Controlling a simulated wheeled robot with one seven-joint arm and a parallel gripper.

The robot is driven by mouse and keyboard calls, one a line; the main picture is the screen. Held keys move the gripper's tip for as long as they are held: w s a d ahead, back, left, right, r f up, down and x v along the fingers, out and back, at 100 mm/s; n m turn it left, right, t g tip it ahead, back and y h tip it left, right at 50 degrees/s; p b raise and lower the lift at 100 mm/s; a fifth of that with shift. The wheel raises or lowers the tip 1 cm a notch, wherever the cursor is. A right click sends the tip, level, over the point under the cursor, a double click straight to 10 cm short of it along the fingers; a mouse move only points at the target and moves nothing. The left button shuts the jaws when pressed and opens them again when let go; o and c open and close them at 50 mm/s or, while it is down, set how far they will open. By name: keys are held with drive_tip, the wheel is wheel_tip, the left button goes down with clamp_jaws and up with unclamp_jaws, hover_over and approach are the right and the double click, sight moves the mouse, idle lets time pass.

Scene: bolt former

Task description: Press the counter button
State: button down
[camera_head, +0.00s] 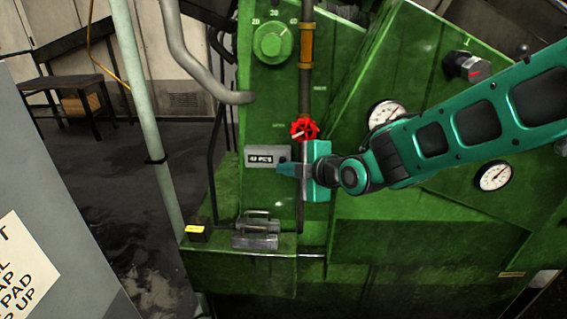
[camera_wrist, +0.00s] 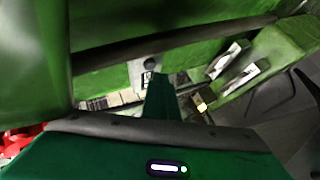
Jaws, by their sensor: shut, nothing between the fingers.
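The counter (camera_head: 262,156), a small grey box reading what looks like "42 PCS", is fixed to the green machine face. A small dark spot that looks like its button (camera_head: 283,158) is at its right end. My gripper (camera_head: 281,169) is shut and empty, its teal fingertips pointing left just below and at the counter's right end. In the wrist view the shut fingers (camera_wrist: 160,78) point toward the grey counter (camera_wrist: 140,70), with a dark round part (camera_wrist: 152,65) close to the tips. I cannot tell whether the tips touch it.
A red valve wheel (camera_head: 304,129) on a vertical pipe is just above my gripper. A green dial (camera_head: 273,42) is higher up. Metal blocks with handles (camera_head: 256,233) and a yellow-topped box (camera_head: 197,232) stand on the ledge below. A pale post (camera_head: 150,130) rises at the left.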

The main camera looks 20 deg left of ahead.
drive_tip(key=shift+w+d+r, duration=0.1)
drive_tip(key=shift+w+r, duration=0.4)
drive_tip(key=shift+w, duration=0.1)
drive_tip(key=shift+r+t, duration=0.15)
drive_tip(key=shift+t, duration=0.15)
drive_tip(key=shift+w+d, duration=0.1)
drive_tip(key=shift+w, duration=0.25)
idle(0.6)
drive_tip(key=shift+d+r, duration=0.15)
idle(0.4)
drive_tip(key=shift+s, duration=0.35)
drive_tip(key=s, duration=0.3)
drive_tip(key=s+f, duration=0.1)
drive_tip(key=shift+s+d, duration=0.2)
drive_tip(key=shift+d, duration=0.15)
